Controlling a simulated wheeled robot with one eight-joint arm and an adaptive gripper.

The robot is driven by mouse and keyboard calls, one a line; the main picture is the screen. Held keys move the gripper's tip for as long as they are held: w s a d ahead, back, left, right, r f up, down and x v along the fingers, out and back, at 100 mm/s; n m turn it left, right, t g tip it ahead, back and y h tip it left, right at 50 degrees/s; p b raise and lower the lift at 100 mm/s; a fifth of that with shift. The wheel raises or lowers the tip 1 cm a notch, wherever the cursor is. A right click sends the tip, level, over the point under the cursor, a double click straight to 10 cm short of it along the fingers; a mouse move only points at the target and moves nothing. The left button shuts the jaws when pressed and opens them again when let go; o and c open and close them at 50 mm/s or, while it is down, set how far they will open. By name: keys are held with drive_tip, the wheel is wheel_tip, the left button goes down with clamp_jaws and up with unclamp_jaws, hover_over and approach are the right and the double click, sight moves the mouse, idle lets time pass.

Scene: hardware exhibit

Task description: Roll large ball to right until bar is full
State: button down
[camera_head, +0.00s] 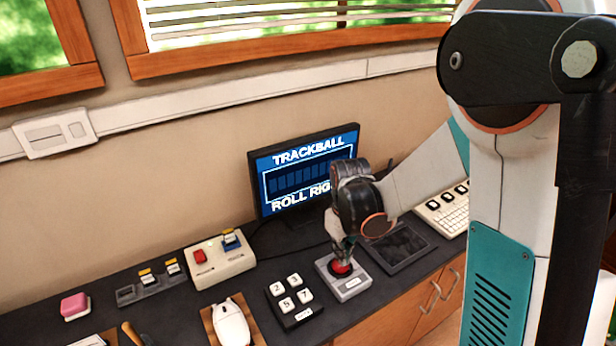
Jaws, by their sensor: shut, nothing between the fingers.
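The large ball (341,267) is red and sits in a grey trackball base (352,287) on the dark counter. My gripper (345,256) is shut, pointing down at the top of the ball; it looks to be touching or just above it, and I cannot tell which. The gripper hides part of the ball. The monitor (302,171) behind reads "TRACKBALL" and "ROLL RI...", the rest hidden by my arm. Its bar (297,178) is a white outline with dark blue segments inside, none visibly lit; its right end is near my arm.
A number keypad (291,298) stands left of the trackball, and a white mouse (231,325) lies further left. A beige box with red and blue switches (219,262) is behind them. A dark flat pad (399,246) and a beige keyboard (446,210) are to the right.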

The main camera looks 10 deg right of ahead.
drive_tip(key=shift+w+d, duration=0.15)
drive_tip(key=shift+d, duration=0.4)
idle(0.5)
drive_tip(key=shift+r+p, duration=0.35)
drive_tip(key=shift+r, duration=0.3)
drive_tip(key=shift+a, duration=0.15)
drive_tip(key=shift+s+a, duration=0.3)
drive_tip(key=shift+a, duration=0.6)
drive_tip(key=shift+f+b, duration=0.65)
drive_tip(key=shift+w+d+b, duration=0.15)
drive_tip(key=shift+d, duration=0.4)
drive_tip(key=shift+w+d+b, duration=0.15)
drive_tip(key=shift+d, duration=0.35)
idle(0.7)
drive_tip(key=shift+r, duration=0.1)
idle(0.3)
